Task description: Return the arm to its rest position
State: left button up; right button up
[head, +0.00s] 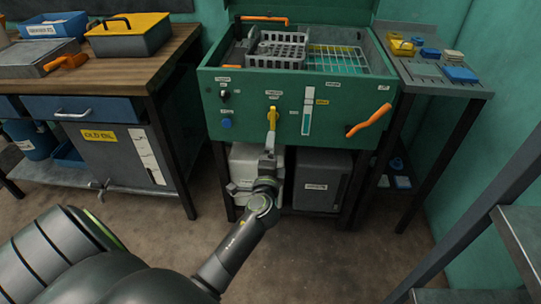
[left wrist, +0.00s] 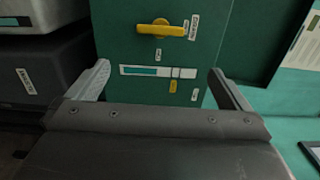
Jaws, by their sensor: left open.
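My left arm comes in from the lower left of the head view. Its gripper (head: 267,158) is just in front of and below the yellow handle (head: 273,119) on the green parts washer's front panel (head: 240,138). In the left wrist view the gripper (left wrist: 158,75) is open, with nothing between its spread fingers. The yellow handle (left wrist: 160,30) shows beyond the fingertips there, apparently apart from them. A strip gauge (left wrist: 158,71) shows between the fingers. My right gripper is not in view.
An orange lever (head: 369,120) sticks out at the panel's right. A light container (head: 243,170) and a dark box (head: 316,182) stand below. A wooden workbench (head: 170,60) is at left, a grey side table (head: 440,75) at right. The floor (head: 330,255) in front is clear.

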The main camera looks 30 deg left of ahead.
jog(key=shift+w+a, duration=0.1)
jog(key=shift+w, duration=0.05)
pick_arm(q)
jog(key=s+f+n+g+h+p, duration=0.15)
jog(key=s+f, duration=0.25)
jog(key=f, duration=0.4)
jog(key=s+d+f+n+g+h+p, duration=0.1)
jog(key=s+f+g+h+p, duration=0.15)
jog(key=s+f, duration=0.45)
jog(key=s+f+n+g+h+p, duration=0.1)
jog(key=s+f+n+g+p, duration=0.15)
jog(key=f, duration=0.75)
jog(key=s+d+f+n+g+h+p, duration=0.1)
jog(key=s+f, duration=0.3)
jog(key=s, duration=0.7)
jog(key=s+d+f+n+g+h+p, duration=0.1)
jog(key=s+f+n+g, duration=0.3)
jog(key=s, duration=0.8)
jog(key=s+d+f+n+g+p, duration=0.1)
jog(key=s+f+n+g+p, duration=0.2)
jog(key=s, duration=0.9)
jog(key=shift+d+f+h, duration=0.15)
jog(key=shift+f+h, duration=0.25)
jog(key=shift+f, duration=0.55)
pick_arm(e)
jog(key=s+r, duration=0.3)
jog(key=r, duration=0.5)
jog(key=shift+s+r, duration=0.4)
